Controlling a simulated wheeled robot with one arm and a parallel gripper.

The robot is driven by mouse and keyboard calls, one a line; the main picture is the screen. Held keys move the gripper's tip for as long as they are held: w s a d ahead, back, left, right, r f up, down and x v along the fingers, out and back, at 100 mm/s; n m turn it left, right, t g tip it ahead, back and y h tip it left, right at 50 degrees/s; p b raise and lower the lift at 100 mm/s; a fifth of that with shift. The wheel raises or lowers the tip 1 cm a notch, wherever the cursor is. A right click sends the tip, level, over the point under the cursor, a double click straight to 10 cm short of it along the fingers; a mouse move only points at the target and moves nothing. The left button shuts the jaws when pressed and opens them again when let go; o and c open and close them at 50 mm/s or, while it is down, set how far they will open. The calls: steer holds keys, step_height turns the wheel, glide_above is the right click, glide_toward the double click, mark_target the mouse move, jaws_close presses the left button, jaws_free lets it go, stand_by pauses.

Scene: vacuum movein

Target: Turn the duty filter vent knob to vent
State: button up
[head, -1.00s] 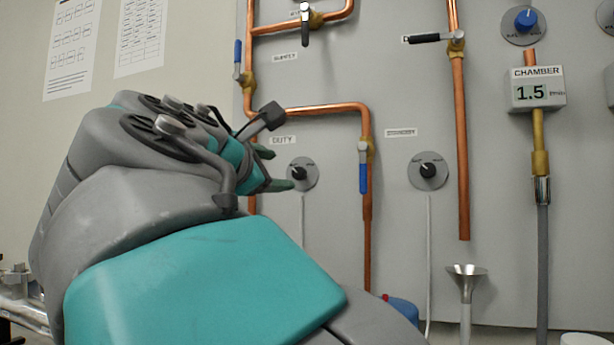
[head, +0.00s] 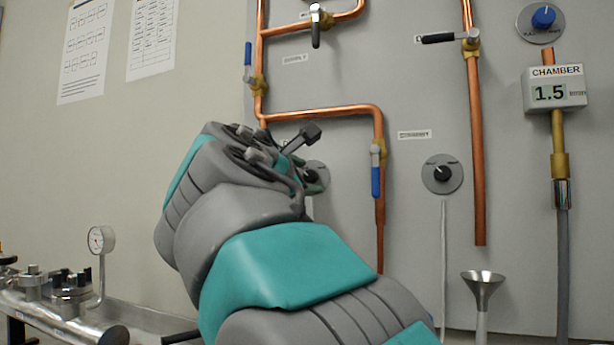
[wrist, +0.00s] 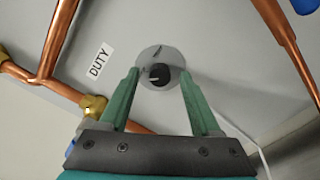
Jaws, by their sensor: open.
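The duty filter vent knob (wrist: 159,73) is a black knob with a white pointer on a round grey plate (wrist: 150,54), beside the DUTY label (wrist: 100,61) in the wrist view. My gripper (wrist: 160,80) is open, with its two green fingers apart on either side of the knob in the picture. I cannot tell whether the fingertips reach the knob's depth; no contact shows. In the head view my arm hides most of the knob, and only part of its plate (head: 318,171) shows.
Copper pipes (head: 318,112) run around the knob, with a blue-handled valve (head: 376,170) to its right. The standby knob (head: 441,174) is farther right, above a funnel (head: 482,287). A metal pipe assembly with a gauge (head: 101,240) stands at lower left.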

jaws_close()
stand_by(0.4)
steer(key=shift+d+m, duration=0.1)
steer(key=shift+m, duration=0.2)
steer(key=m, duration=0.4)
steer(key=shift+d, duration=0.1)
steer(key=m+b, duration=0.1)
steer(key=m, duration=0.3)
steer(key=shift+f+m+b, duration=0.2)
steer(key=shift+m+b, duration=0.1)
steer(key=shift+b, duration=0.1)
steer(key=m+b, duration=0.1)
steer(key=m, duration=0.3)
steer(key=shift+m+b, duration=0.3)
steer(key=shift+m, duration=2.1)
